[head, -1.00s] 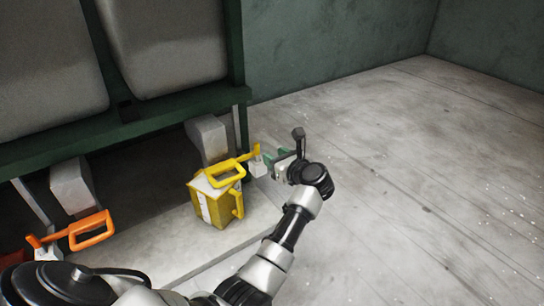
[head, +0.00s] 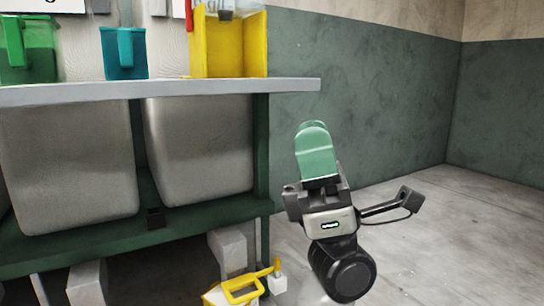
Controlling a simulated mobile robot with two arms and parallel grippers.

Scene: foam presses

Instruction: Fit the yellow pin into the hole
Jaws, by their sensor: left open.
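A yellow piece with a loop handle (head: 243,291), which looks like the pin, shows low in the head view. A small white block (head: 277,284) is at the right end of the yellow piece. I cannot make out the hole. My left gripper (head: 315,150), with green fingers, is open and points up in front of the green wall. It is empty, above and to the right of the yellow piece. My right gripper is not in view.
A bench (head: 190,90) with a pale top stands at the left. A green container (head: 27,50), a teal one (head: 124,54) and an open yellow box (head: 236,45) stand on it. Grey bins (head: 200,150) sit below. The floor at right (head: 470,225) is clear.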

